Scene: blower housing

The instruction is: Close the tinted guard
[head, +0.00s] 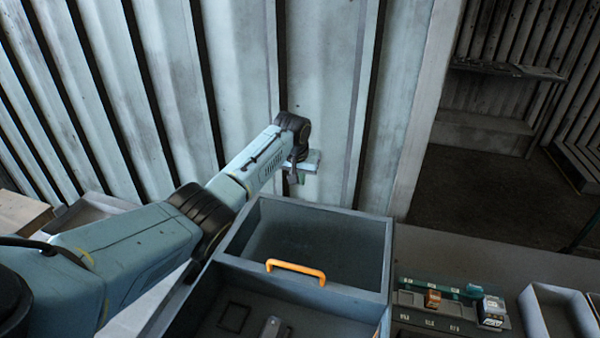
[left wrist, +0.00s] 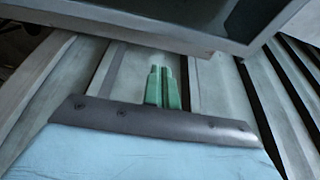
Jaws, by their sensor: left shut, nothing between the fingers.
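The tinted guard (head: 315,233) is a dark panel in a grey frame at the far part of the grey blower housing (head: 221,258). An orange handle (head: 296,270) is on its near edge. The near part of the housing lies uncovered, so the guard looks open; its exact tilt is hard to tell. My left gripper (head: 299,184) is beyond the guard's far edge, near the corrugated wall, apart from the handle. Its green fingers (left wrist: 163,88) are shut and empty in the left wrist view, below a dark framed panel (left wrist: 215,18). My right gripper is out of view.
The corrugated wall (head: 330,100) stands close behind my left gripper. Right of the housing are a small labelled panel with blocks (head: 490,312) and a pale tray (head: 555,312). A grey part (head: 270,328) lies inside the housing. A doorway opens at the right.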

